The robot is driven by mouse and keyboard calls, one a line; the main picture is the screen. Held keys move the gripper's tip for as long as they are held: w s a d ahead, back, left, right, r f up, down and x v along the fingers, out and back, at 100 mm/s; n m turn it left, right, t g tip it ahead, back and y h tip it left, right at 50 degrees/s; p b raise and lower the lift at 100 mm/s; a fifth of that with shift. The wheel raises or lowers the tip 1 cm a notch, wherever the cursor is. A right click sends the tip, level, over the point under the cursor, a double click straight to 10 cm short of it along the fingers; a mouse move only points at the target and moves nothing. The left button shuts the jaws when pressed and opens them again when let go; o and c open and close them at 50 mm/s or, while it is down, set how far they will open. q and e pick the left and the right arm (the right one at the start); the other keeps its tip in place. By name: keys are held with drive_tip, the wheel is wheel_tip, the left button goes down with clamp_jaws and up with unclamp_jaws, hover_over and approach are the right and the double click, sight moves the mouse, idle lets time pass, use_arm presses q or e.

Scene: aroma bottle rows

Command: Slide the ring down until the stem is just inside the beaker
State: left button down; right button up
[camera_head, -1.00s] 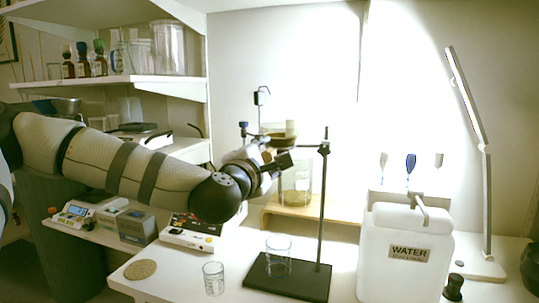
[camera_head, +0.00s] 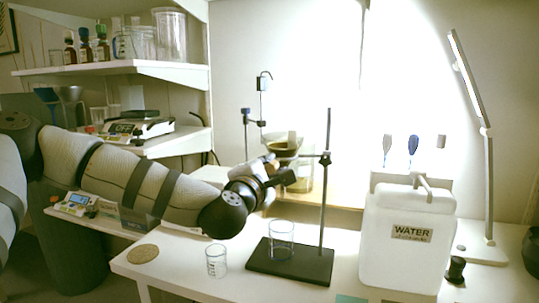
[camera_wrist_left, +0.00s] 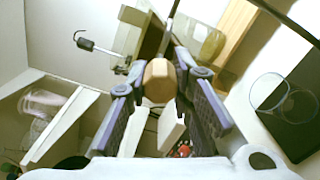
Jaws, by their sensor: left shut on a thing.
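The stand's upright rod (camera_head: 322,210) rises from a black base (camera_head: 290,264), with a dark clamp (camera_head: 326,158) partway up. A clear beaker (camera_head: 281,240) stands on the base; it also shows in the left wrist view (camera_wrist_left: 268,92). My left gripper (camera_head: 290,176) is left of the rod, above the beaker. In the wrist view its fingers (camera_wrist_left: 160,85) close on a tan, faceted piece (camera_wrist_left: 157,78), apparently part of the ring assembly. An olive funnel-like bowl (camera_head: 283,149) shows behind the gripper. The funnel's stem cannot be made out. My right gripper is out of view.
A white water container (camera_head: 405,245) stands right of the stand, with a lamp (camera_head: 487,190) beyond. A small beaker (camera_head: 216,261) and a round cork mat (camera_head: 143,254) lie to the left. Shelves with bottles (camera_head: 85,50) are at the back left.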

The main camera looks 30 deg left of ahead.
use_arm(q)
wheel_tip(320, 180, down, 9)
drive_tip(key=b, duration=0.2)
drive_tip(key=shift+b, duration=0.3)
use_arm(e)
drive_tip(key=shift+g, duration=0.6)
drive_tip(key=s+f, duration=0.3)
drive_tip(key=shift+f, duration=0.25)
use_arm(q)
drive_tip(key=shift+a, duration=0.1)
drive_tip(key=c, duration=1.8)
unclamp_jaws()
drive_tip(key=o, duration=0.4)
drive_tip(key=shift+w, duration=0.1)
drive_tip(key=v, duration=0.7)
drive_tip(key=shift+s, duration=0.3)
